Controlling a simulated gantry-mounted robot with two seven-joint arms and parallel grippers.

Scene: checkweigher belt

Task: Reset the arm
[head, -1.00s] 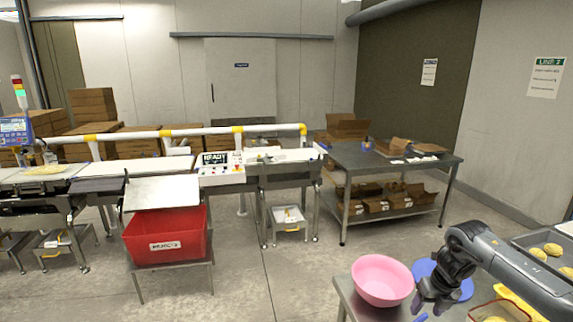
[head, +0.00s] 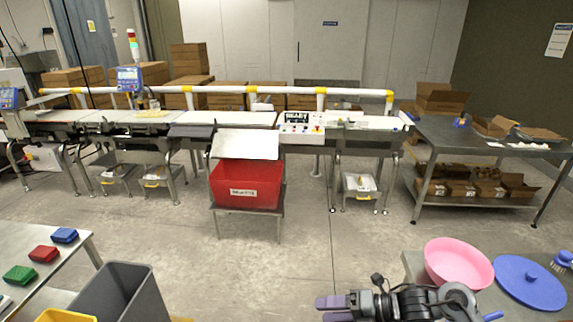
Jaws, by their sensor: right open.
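My right gripper (head: 335,308) shows at the bottom of the head view, right of centre. Its purple-grey fingers point left and are open, with nothing seen between them. It is in front of the floor, left of the pink bowl (head: 458,262) and apart from it. My right arm comes in behind it along the bottom edge. My left gripper is not in view.
A blue round lid (head: 530,282) lies beside the bowl on the right table. The checkweigher belt (head: 225,118) and red reject bin (head: 246,186) stand ahead. At left are a steel table (head: 30,240) with coloured blocks and a grey bin (head: 125,296). The middle floor is clear.

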